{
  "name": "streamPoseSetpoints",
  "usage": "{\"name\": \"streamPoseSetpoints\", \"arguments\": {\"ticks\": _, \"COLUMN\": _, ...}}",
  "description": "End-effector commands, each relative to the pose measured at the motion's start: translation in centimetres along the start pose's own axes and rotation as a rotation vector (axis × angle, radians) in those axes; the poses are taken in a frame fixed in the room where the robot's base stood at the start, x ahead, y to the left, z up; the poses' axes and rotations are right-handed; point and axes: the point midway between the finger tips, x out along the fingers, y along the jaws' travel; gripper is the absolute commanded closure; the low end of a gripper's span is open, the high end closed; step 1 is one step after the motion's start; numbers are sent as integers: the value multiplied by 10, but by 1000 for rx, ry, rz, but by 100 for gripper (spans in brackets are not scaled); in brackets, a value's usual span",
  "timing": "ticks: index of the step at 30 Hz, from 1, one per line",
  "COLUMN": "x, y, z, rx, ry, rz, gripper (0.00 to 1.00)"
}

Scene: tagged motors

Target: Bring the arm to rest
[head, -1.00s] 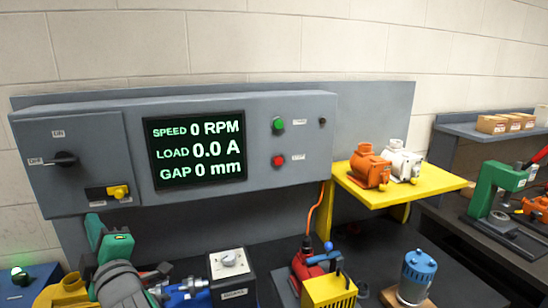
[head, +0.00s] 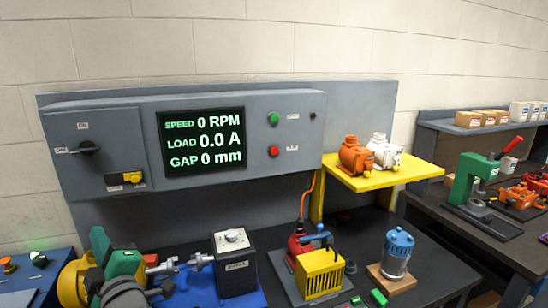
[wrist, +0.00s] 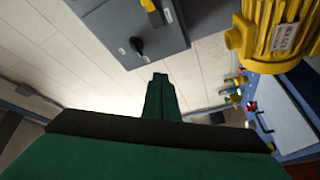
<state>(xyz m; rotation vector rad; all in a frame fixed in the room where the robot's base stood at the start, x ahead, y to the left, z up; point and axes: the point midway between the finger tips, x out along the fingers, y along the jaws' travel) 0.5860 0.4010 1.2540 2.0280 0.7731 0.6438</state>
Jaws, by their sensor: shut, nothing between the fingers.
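My gripper shows at the lower left of the head view (head: 100,243), with green, orange and grey parts of my arm below it. In the wrist view its green fingers (wrist: 159,92) are together with nothing between them. They point toward the pale wall and floor tiles and appear to touch nothing. A yellow motor (wrist: 278,28) is to the right of the fingers in the wrist view. In the head view a yellow body (head: 74,284) is partly hidden behind my arm.
A grey control panel (head: 290,180) reads 0 RPM, 0.0 A and 0 mm. A black-grey box (head: 236,270), a yellow-red unit (head: 320,277) and a blue-topped motor (head: 397,252) stand on the bench. A yellow shelf (head: 412,172) holds an orange and a white motor. A second bench is at right.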

Motion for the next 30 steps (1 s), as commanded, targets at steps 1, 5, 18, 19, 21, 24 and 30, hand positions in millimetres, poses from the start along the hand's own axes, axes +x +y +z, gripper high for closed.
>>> {"name": "streamPoseSetpoints", "arguments": {"ticks": 1, "x": -3, "y": -5, "z": 8, "rx": 20, "ry": -9, "rz": 2, "gripper": 100}}
{"name": "streamPoseSetpoints", "arguments": {"ticks": 5, "x": -12, "y": -14, "z": 25, "rx": 74, "ry": -28, "rz": 14, "gripper": 100}}
{"name": "streamPoseSetpoints", "arguments": {"ticks": 18, "x": -86, "y": -77, "z": 124, "rx": 373, "ry": -167, "rz": 111, "gripper": 100}}
{"name": "streamPoseSetpoints", "arguments": {"ticks": 19, "x": -94, "y": -82, "z": 132, "rx": 394, "ry": -179, "rz": 122, "gripper": 100}}
{"name": "streamPoseSetpoints", "arguments": {"ticks": 21, "x": -112, "y": -94, "z": 147, "rx": 444, "ry": -207, "rz": 144, "gripper": 100}}
{"name": "streamPoseSetpoints", "arguments": {"ticks": 24, "x": -140, "y": -110, "z": 168, "rx": 510, "ry": -248, "rz": 177, "gripper": 100}}
{"name": "streamPoseSetpoints", "arguments": {"ticks": 30, "x": -199, "y": -145, "z": 199, "rx": 627, "ry": -329, "rz": 242, "gripper": 100}}
